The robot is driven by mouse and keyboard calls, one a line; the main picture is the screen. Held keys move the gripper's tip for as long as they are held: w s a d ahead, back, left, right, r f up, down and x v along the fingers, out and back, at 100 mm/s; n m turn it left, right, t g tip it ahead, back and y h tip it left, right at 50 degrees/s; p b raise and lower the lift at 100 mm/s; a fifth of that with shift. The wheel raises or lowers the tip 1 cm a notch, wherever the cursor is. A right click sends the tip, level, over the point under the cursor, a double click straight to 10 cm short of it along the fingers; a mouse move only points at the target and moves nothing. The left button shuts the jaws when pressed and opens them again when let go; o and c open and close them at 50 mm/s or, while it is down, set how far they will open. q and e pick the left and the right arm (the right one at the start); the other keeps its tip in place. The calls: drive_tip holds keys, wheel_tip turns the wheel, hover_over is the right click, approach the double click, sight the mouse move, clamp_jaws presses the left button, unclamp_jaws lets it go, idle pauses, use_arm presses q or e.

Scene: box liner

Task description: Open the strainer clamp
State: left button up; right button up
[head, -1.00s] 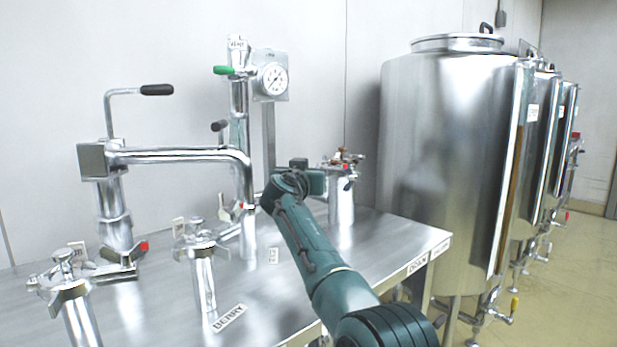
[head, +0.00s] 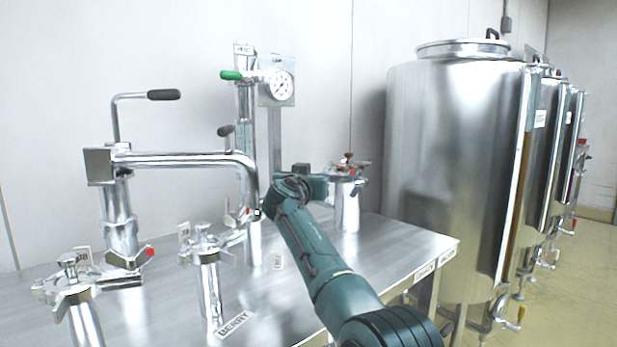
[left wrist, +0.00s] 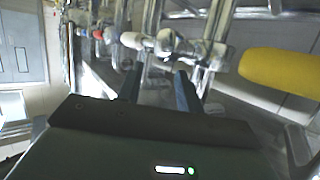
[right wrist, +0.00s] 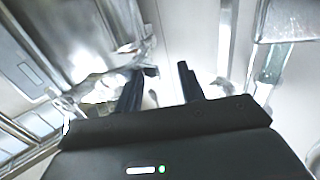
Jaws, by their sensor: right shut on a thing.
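A small metal clamp with a red-tipped handle (head: 242,212) sits low on the upright pipe (head: 245,120) under the long horizontal arm. My right gripper reaches it from the right in the head view; its fingertips (head: 258,213) are beside the handle, partly hidden by my own wrist. In the right wrist view my right gripper (right wrist: 160,84) has a gap between its fingers and is shut on a thin, blurred piece, seemingly the clamp handle. My left gripper (left wrist: 156,88) is open and empty in the left wrist view, with blurred pipework beyond it.
Lidded canisters stand on the steel table, at the front left (head: 72,290), front middle (head: 208,275) and back (head: 346,205). A large tank (head: 450,170) stands right. A yellow handle (left wrist: 280,78) is close to my left gripper.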

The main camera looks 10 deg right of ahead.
drive_tip(key=shift+d+r, duration=0.5)
drive_tip(key=shift+r, duration=0.25)
drive_tip(key=a+f+v, duration=0.1)
drive_tip(key=v, duration=1.2)
drive_tip(key=shift+f, duration=0.2)
drive_tip(key=shift+a, duration=0.1)
drive_tip(key=shift+s, duration=0.15)
